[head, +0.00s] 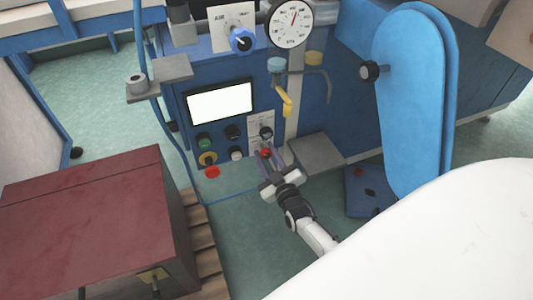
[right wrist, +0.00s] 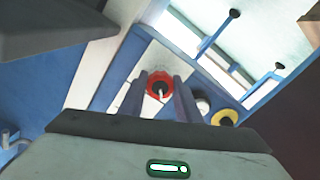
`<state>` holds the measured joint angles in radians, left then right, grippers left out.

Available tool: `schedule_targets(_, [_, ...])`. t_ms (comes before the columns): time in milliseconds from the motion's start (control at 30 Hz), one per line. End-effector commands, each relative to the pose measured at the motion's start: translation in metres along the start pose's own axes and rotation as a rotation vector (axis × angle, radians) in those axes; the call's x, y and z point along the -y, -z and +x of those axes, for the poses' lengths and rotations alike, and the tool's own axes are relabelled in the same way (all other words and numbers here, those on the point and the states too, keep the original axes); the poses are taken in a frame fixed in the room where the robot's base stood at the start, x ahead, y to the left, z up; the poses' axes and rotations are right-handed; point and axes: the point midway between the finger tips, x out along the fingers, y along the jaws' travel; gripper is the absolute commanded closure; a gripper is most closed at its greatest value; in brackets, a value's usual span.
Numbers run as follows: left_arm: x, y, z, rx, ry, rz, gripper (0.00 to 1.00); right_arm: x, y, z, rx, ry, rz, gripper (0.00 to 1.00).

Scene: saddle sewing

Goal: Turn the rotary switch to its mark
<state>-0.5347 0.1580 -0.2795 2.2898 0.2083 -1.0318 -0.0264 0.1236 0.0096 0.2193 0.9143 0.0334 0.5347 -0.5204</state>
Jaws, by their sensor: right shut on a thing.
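The rotary switch (head: 265,153), red around a dark centre, sits low on a white plate on the front of the blue control panel. In the right wrist view the switch (right wrist: 159,77) shows its red ring and a small light line at its dark centre. My right gripper (head: 268,160) is at the panel, its two fingers (right wrist: 160,94) on either side of the switch and shut on it. The fingers hide part of the switch, and I cannot make out its mark. My left gripper is in neither view.
The panel has a white screen (head: 220,103) and several buttons, with a yellow-ringed one (head: 207,158) close by. Above are a blue AIR knob (head: 242,40), a gauge (head: 291,22) and a yellow-handled lever (head: 286,105). A dark red-topped box (head: 85,205) stands left.

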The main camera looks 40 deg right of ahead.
Motion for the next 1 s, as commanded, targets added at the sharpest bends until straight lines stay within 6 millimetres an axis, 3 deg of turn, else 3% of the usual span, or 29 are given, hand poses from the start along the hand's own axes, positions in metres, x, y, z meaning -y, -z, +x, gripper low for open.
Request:
schedule_targets(667, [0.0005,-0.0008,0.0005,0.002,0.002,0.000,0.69,0.0013,-0.0013,-0.0012,0.002,0.003,-0.069,0.92])
schedule_targets(700, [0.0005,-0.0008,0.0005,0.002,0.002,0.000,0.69,0.0013,-0.0013,-0.0012,0.002,0.003,-0.069,0.68])
schedule_targets(800, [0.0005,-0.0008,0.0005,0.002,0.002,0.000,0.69,0.0011,-0.0012,-0.0011,0.002,0.003,-0.068,0.51])
schedule_targets(1000, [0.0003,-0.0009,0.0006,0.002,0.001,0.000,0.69,0.0006,-0.0006,-0.0005,0.001,0.001,-0.066,0.51])
